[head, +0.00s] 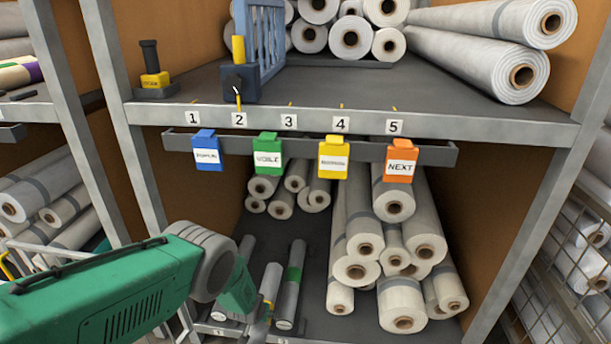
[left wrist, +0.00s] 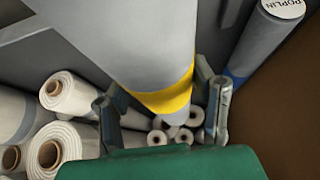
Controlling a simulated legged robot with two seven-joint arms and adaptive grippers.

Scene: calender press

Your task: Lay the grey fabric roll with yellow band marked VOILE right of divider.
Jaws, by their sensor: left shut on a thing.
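A grey fabric roll with a yellow band (left wrist: 150,45) fills the middle of the left wrist view. My left gripper (left wrist: 162,104) is shut on it at the band; no VOILE mark shows on it. In the head view my left gripper (head: 240,297) reaches down at the lower shelf, its fingers hidden, beside a grey roll with a yellow band (head: 270,283). The blue slatted divider (head: 262,38) stands on the upper shelf (head: 330,88) behind number 2, with a yellow-handled block at its front. My right gripper is not in view.
A grey roll marked POPLIN with a blue band (left wrist: 262,40) and a green-banded roll (head: 293,275) are close by. Pale rolls (head: 400,295) crowd the lower shelf. Tags, including green VOILE (head: 268,152), hang below the upper shelf's front rail. Upper-shelf surface right of the divider is clear in front.

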